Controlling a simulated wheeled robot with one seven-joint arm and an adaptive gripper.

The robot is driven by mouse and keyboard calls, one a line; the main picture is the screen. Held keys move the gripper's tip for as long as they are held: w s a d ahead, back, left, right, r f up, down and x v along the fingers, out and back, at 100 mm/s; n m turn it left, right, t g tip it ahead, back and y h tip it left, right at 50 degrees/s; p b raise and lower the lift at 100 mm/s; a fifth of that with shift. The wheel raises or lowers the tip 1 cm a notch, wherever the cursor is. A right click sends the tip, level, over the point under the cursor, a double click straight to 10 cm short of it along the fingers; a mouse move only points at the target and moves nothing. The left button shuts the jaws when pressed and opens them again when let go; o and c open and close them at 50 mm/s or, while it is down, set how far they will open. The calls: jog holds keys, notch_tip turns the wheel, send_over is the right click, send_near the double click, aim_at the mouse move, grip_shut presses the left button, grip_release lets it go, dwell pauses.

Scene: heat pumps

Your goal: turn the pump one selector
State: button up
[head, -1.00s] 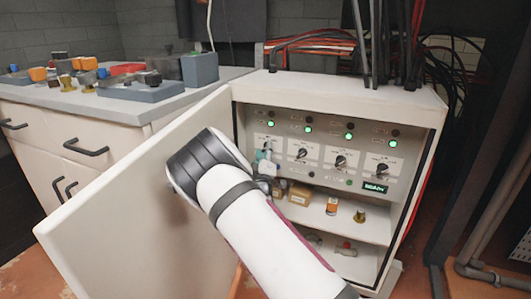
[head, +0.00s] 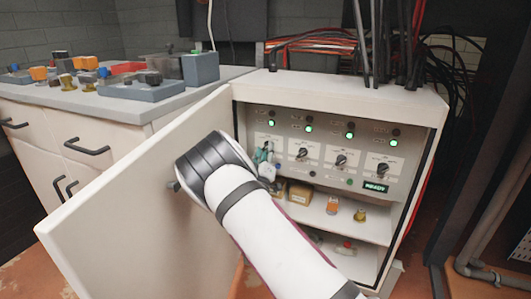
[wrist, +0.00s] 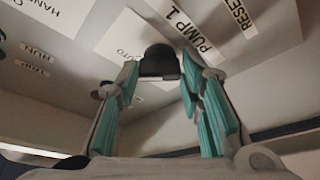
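The pump one selector is a black knob (wrist: 160,62) on the grey panel, beside the PUMP 1 label (wrist: 188,30) in the wrist view. My gripper (wrist: 160,68) has teal-padded fingers on both sides of this knob, with their tips close to its edges. I cannot tell whether both pads touch it. In the head view my gripper (head: 264,154) is at the leftmost of the panel's selectors, which it partly hides. The knob's pointing direction is not clear. A small green display (head: 375,187) reads READY.
The white cabinet (head: 350,95) has its door (head: 130,180) open to the left, beside my arm. More black selectors (head: 341,160) sit to the right under green lamps. A shelf below holds a box (head: 299,194) and small parts. A cluttered counter (head: 60,97) stands left.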

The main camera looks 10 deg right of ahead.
jog(key=shift+o, duration=1.4)
jog(key=shift+s, duration=0.15)
jog(key=v, duration=1.1)
jog(key=shift+s+a, duration=0.15)
jog(key=shift+s, duration=0.2)
jog(key=shift+f, duration=0.1)
